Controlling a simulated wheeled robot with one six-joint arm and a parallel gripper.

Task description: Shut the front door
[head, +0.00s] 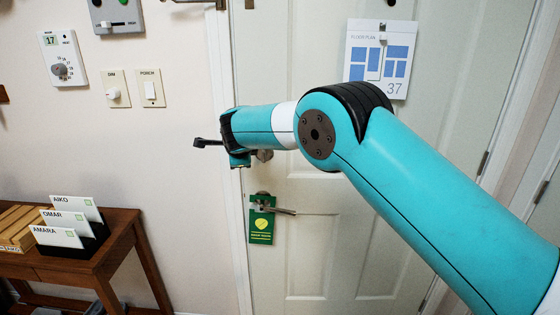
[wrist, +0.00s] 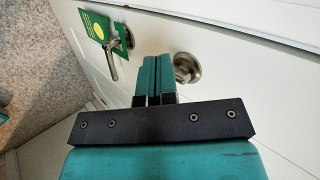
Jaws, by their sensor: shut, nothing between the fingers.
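The white front door (head: 330,225) fills the middle of the head view and most of the wrist view (wrist: 240,90). It looks roughly in line with its frame, but I cannot tell whether it is fully closed. A lever handle (head: 281,210) carries a green hanger (head: 261,225); the lever also shows in the wrist view (wrist: 113,68). A round metal lock (head: 265,155) sits above the lever, and shows in the wrist view (wrist: 186,68). My gripper (head: 240,161) is shut and empty near the lock; its teal fingers (wrist: 157,62) are side by side. Contact with the door is unclear.
A wooden table (head: 100,262) with name cards (head: 60,237) stands at the lower left. A thermostat (head: 62,60) and switches (head: 150,88) are on the wall left of the door. A floor plan sheet (head: 381,58) hangs on the door behind my arm.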

